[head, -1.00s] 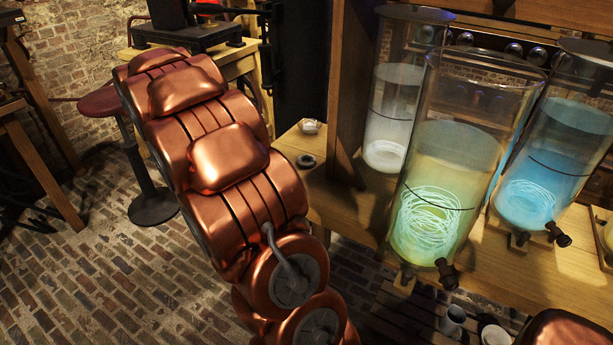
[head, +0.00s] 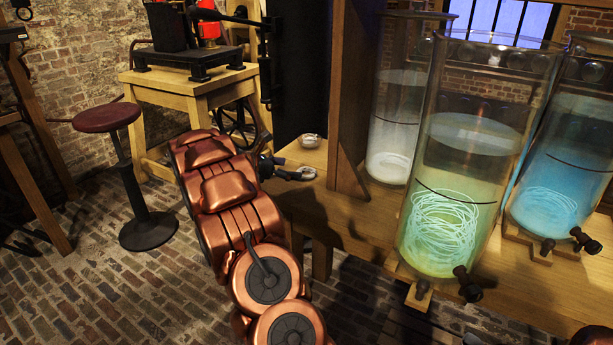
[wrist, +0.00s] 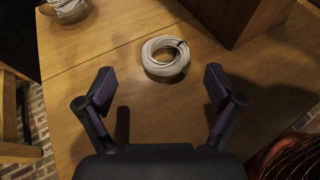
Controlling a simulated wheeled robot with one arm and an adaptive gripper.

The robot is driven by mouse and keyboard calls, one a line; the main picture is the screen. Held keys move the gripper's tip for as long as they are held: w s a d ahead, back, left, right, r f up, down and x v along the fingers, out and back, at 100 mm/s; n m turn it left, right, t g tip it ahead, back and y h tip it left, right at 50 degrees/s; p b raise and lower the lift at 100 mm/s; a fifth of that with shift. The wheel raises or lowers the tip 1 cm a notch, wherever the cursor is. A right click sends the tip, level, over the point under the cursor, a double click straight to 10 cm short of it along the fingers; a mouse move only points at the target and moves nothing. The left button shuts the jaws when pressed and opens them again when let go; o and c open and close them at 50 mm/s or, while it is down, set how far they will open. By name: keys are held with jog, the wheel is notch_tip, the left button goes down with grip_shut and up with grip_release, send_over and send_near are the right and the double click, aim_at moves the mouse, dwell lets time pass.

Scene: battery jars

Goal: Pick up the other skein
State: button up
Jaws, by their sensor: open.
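A pale skein (wrist: 167,72), wound in a ring, lies flat on the wooden bench in the wrist view. My gripper (wrist: 160,88) is open and empty, its two fingers spread on the near side of the skein, left and right of it; they do not touch it. A second pale, coiled thing (wrist: 68,9) shows at the top left edge, partly cut off. In the head view my dark gripper (head: 298,172) is over the left end of the bench, and I cannot clearly make out the skein there.
Glass jars, one with yellow-green liquid (head: 440,215), stand further right. A stool (head: 108,118) is left.

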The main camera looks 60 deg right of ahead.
aim_at(311, 171)
jog(key=x, duration=0.2)
jog(key=b+x, duration=0.1)
jog(key=x, duration=0.2)
jog(key=shift+s+a+f, duration=0.1)
jog(key=shift+s+a, duration=0.05)
jog(key=shift+s, duration=0.15)
jog(key=c, duration=1)
jog(key=shift+c, duration=0.2)
